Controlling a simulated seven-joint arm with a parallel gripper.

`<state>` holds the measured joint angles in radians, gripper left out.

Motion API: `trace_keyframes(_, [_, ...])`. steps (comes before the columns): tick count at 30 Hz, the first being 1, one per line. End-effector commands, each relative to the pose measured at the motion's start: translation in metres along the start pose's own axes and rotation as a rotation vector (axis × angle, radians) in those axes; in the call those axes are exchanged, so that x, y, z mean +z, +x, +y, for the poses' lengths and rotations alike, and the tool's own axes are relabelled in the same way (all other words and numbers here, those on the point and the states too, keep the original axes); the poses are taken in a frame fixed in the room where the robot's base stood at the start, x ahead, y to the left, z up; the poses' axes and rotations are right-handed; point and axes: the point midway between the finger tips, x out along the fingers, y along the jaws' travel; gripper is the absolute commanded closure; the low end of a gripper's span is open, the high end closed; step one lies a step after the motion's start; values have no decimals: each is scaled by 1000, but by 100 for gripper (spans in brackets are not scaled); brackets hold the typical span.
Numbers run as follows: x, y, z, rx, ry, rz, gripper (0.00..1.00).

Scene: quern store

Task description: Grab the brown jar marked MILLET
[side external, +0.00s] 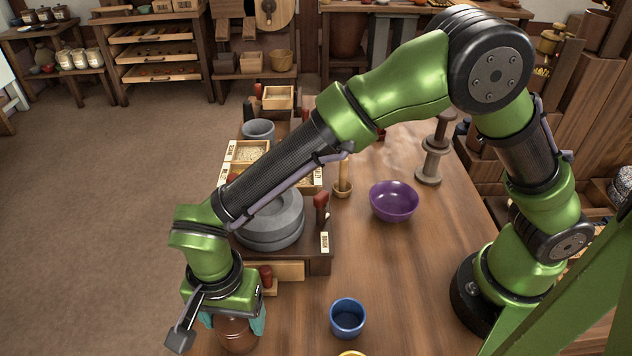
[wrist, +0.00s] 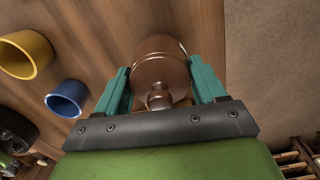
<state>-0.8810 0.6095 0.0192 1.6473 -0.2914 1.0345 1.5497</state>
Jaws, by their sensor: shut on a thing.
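A brown jar (side external: 236,336) is at the bottom of the side external view, below my gripper (side external: 238,318). In the wrist view the glossy brown jar (wrist: 160,72) with a knobbed lid sits between the two teal fingers of my gripper (wrist: 164,82). The fingers are shut on the jar, one at each side. No MILLET marking can be read on it in either view. I cannot tell whether the jar rests on the table or is lifted.
A blue cup (side external: 347,318) and a yellow cup (wrist: 25,54) stand near the jar. A stone quern (side external: 270,222) on a wooden stand is behind my gripper. A purple bowl (side external: 394,201) and a wooden spool-like stand (side external: 432,160) are further back. Open table lies around the blue cup.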

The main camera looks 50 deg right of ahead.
Motion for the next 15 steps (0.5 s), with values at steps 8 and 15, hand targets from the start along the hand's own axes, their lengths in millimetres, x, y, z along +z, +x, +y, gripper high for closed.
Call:
trace_keyframes(8, [0,-2,-1,-3,0,-1,76])
trace_keyframes(15, [0,-28,-2,-8,-1,-1,76])
